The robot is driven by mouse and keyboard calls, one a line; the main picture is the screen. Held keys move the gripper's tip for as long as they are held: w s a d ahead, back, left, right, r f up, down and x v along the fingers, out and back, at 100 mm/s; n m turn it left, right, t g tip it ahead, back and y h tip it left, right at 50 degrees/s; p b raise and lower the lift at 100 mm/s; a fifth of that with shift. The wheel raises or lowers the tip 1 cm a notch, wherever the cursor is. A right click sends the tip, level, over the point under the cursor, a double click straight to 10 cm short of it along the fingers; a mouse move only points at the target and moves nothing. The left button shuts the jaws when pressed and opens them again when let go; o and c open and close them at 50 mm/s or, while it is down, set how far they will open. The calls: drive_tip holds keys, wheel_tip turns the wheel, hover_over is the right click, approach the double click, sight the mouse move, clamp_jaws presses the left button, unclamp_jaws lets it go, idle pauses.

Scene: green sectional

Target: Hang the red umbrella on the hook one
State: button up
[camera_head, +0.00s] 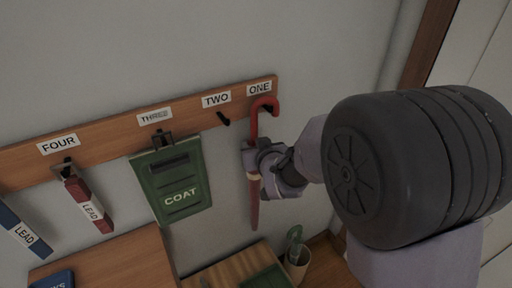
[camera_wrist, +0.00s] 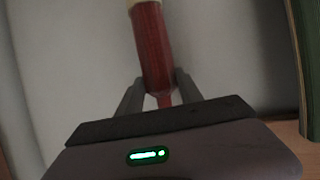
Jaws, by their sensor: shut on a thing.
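The red umbrella (camera_head: 254,207) is upright against the wall, its curved handle at the top and its tip pointing down. The handle's curve is at hook one (camera_head: 270,108), just under the "ONE" label (camera_head: 259,88). I cannot tell whether the handle rests on the hook or is only in front of it. My gripper (camera_head: 258,160) is shut around the umbrella's shaft below the handle and hides part of it. In the wrist view the red umbrella (camera_wrist: 153,45) stands between my two fingers (camera_wrist: 160,92), with a pale band at the top edge.
The wooden hook rail (camera_head: 100,150) also carries a green "COAT" item (camera_head: 180,200) at three and a red "LEAD" item (camera_head: 88,207) at four. Hook two (camera_head: 224,119) is bare. A cup (camera_head: 297,262) with a green-handled thing stands below, near the wooden furniture.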

idle(0.3)
drive_tip(key=o, duration=1.3)
drive_tip(key=shift+o, duration=0.2)
drive_tip(key=b+v, duration=0.1)
drive_tip(key=v, duration=1.6)
drive_tip(key=s+d+m+g+h, duration=0.2)
drive_tip(key=s+d+m+g, duration=0.15)
drive_tip(key=s+d, duration=0.4)
drive_tip(key=s+d+f+m+g, duration=0.1)
drive_tip(key=s+d+m+g, duration=0.1)
drive_tip(key=s, duration=1)
drive_tip(key=m+g, duration=0.1)
drive_tip(key=m, duration=0.1)
drive_tip(key=shift+d+f+m, duration=0.35)
drive_tip(key=shift+f, duration=0.05)
